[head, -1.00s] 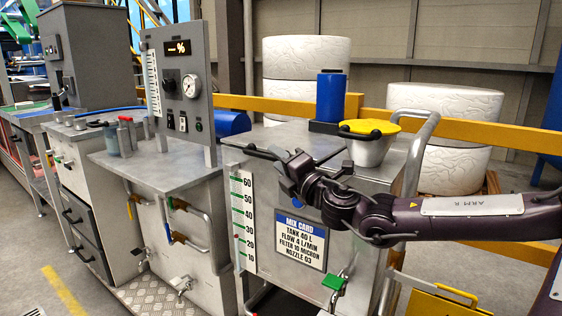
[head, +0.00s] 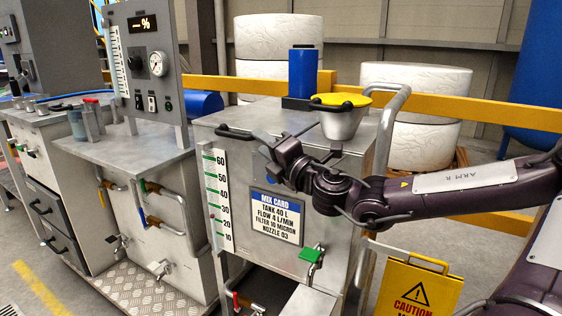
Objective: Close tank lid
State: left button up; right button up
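The tank (head: 265,240) is a grey metal box with a level scale and a mix card on its front. Its flat metal lid (head: 262,112) looks level on top, though I cannot tell whether it is fully seated. A black bar handle (head: 234,134) is at the lid's front left edge. My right gripper (head: 267,156) is in front of the tank, just right of the handle and slightly below it. Its fingers look apart, with nothing between them. The wrist hides part of the tank's upper front. My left gripper is not in view.
A blue cylinder (head: 303,73) and a yellow-capped metal cup (head: 340,118) are at the tank's back right. A grey pipe rail (head: 388,130) rises beside them. A control panel (head: 146,65) stands left. A yellow caution sign (head: 418,290) is low at right.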

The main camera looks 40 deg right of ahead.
jog(key=s, duration=0.1)
jog(key=s+f+b, duration=0.1)
jog(key=s, duration=0.1)
jog(key=s+b, duration=0.1)
jog(key=shift+s+d+f, duration=0.15)
jog(key=shift+s+f, duration=0.15)
jog(key=shift+s, duration=0.1)
dwell(0.8)
